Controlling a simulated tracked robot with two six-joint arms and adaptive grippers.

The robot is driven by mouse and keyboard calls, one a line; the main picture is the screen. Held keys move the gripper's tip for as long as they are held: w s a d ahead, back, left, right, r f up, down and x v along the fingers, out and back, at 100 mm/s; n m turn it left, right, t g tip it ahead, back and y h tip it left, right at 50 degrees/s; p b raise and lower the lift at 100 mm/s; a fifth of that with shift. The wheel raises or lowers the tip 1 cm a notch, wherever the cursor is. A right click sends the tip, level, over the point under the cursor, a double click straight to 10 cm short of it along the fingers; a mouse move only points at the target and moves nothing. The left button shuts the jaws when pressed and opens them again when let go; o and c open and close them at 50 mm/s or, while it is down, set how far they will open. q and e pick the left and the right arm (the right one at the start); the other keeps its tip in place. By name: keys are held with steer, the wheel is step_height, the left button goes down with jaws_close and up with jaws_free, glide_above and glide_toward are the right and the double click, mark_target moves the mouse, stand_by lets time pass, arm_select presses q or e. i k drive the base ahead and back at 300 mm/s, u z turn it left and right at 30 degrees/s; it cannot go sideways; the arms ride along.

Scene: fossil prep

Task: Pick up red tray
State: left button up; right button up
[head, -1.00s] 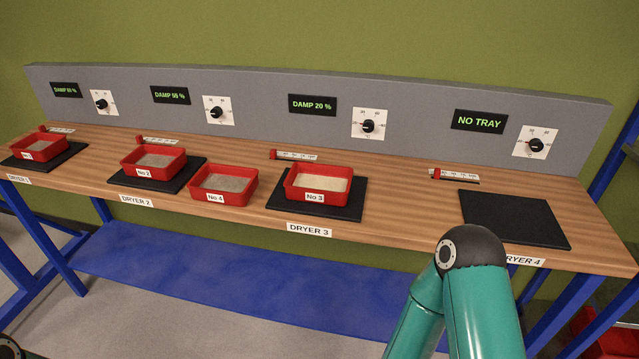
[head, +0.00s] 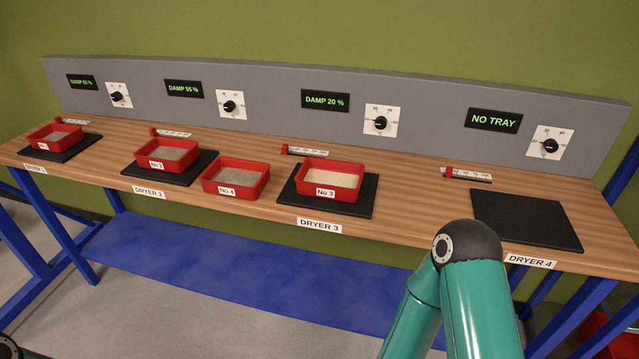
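Several red trays of pale or grey sediment stand on the wooden bench. Tray No 4 (head: 236,191) sits directly on the wood between two black pads. Tray No 3 (head: 327,193) is on the Dryer 3 pad (head: 364,205), tray No 2 (head: 166,166) is on the Dryer 2 pad, and another red tray (head: 55,147) is on the far-left pad. The Dryer 4 pad (head: 527,220) is bare, and its display (head: 494,121) reads NO TRAY. A teal link of my arm shows at the lower right. Neither gripper is in view.
A grey back panel (head: 270,86) carries displays and dials (head: 381,121). Small sliders (head: 467,175) lie behind the pads. Blue legs and a blue lower shelf (head: 240,270) are under the bench. Red bins (head: 602,335) show at the lower right.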

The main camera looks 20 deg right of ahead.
mark_target(329, 178)
steer(key=z, duration=0.65)
steer(key=i, duration=0.2)
steer(key=u, duration=3)
steer(key=k, duration=2.35)
steer(key=z, duration=0.95)
steer(key=i, duration=1)
